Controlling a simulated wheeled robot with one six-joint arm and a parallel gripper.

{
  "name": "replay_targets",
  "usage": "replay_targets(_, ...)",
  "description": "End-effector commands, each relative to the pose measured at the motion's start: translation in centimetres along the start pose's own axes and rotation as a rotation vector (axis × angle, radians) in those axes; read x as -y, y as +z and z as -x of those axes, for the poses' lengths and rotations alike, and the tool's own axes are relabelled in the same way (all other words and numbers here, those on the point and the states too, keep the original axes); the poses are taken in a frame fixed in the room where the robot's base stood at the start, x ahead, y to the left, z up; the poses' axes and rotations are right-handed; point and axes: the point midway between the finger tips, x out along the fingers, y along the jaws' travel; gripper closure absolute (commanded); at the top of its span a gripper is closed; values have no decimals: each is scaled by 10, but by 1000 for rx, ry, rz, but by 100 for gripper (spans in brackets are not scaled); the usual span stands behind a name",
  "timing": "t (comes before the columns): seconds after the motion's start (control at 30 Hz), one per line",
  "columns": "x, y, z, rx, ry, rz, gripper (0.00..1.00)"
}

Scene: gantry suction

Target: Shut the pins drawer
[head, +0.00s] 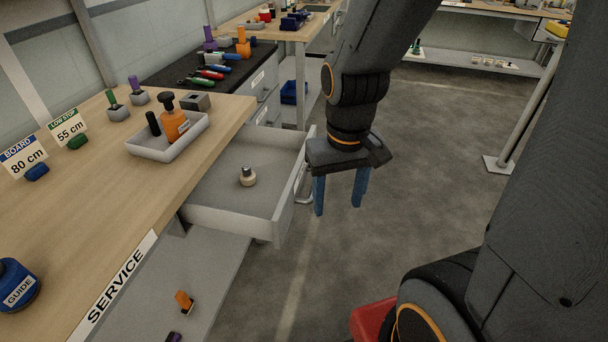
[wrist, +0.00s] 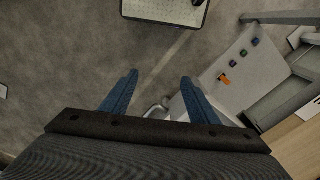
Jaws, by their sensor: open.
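A light grey drawer (head: 222,213) stands pulled out from under the wooden service bench, and a small cream and dark knob-like part (head: 248,177) sits inside. No name is readable on the drawer. Its handle (head: 304,193) shows on the front, facing my gripper. My gripper (head: 338,208) is open and empty, blue fingers pointing down, just outside the drawer front and apart from it in the head view. In the wrist view, the open fingers (wrist: 160,77) have a curved metal handle (wrist: 155,111) low between them; whether they touch it cannot be told.
On the bench (head: 75,215) are a grey tray (head: 150,150) with an orange bottle, height signs and a blue guide pot (head: 17,285). A lower shelf (head: 205,285) holds small orange and dark items. A second drawer unit stands behind. The floor (head: 420,160) to the right is clear.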

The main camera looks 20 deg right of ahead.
Motion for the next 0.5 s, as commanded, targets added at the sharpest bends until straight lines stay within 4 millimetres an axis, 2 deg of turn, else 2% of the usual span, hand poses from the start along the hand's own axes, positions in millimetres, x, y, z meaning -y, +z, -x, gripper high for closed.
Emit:
replay_targets(0.03, 0, -1, 0, -1, 1, -1, 54)
replay_targets(0.17, -11, -15, -3, -36, 23, -32, 76)
replay_targets(0.27, -30, -43, -9, -111, 52, -90, 93)
replay_targets(0.3, -39, -58, -12, -153, 59, -118, 100)
replay_targets(0.4, -56, -97, -22, -268, 46, -189, 100)
replay_targets(0.5, -64, -130, -32, -370, -15, -251, 100)
